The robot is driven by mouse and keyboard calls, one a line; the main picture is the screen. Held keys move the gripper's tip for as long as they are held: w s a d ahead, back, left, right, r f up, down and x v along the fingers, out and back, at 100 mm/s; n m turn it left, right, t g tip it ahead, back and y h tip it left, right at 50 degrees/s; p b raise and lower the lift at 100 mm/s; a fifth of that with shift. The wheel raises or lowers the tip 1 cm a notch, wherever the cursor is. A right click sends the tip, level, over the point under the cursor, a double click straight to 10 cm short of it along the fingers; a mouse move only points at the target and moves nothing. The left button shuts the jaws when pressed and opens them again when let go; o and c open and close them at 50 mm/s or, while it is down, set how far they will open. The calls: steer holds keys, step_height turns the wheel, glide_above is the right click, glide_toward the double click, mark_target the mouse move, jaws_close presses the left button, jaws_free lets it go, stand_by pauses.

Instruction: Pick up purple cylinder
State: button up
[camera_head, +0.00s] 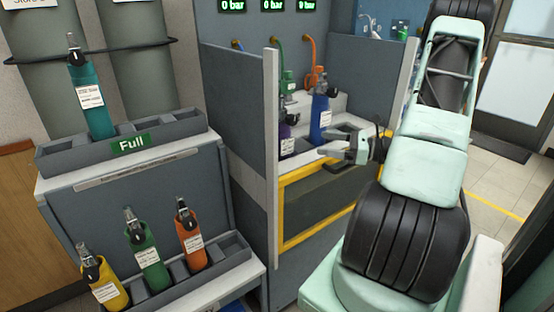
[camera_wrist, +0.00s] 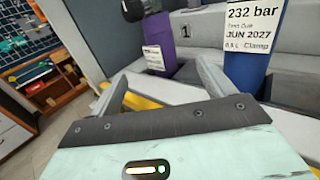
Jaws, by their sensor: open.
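The purple cylinder (camera_head: 285,132) stands upright in the testbench bay in the head view, partly hidden by the grey side panel. In the wrist view the purple cylinder (camera_wrist: 158,32) shows with a white label and dark valve, just beyond the fingertips and a little above the middle. My gripper (camera_head: 325,152) is in front of the bay, to the right of the purple cylinder. In the wrist view my gripper (camera_wrist: 163,85) has its two fingers spread with nothing between them.
A blue cylinder (camera_head: 319,113) stands right of the purple one; in the wrist view it (camera_wrist: 252,62) is close to the right finger. The grey side panel (camera_head: 270,150) walls the bay's left. Racks at left hold a teal cylinder (camera_head: 95,100) and several others.

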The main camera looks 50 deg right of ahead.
mark_target(290, 136)
steer(key=shift+x, duration=7.05)
steer(key=shift+a, duration=0.15)
steer(key=shift+c, duration=0.2)
steer(key=shift+r, duration=0.15)
steer(key=c, duration=1.1)
steer(key=shift+c, duration=0.2)
steer(key=shift+r, duration=0.1)
step_height(290, 136, up, 18)
steer(key=p, duration=0.2)
steer(key=shift+p, duration=0.3)
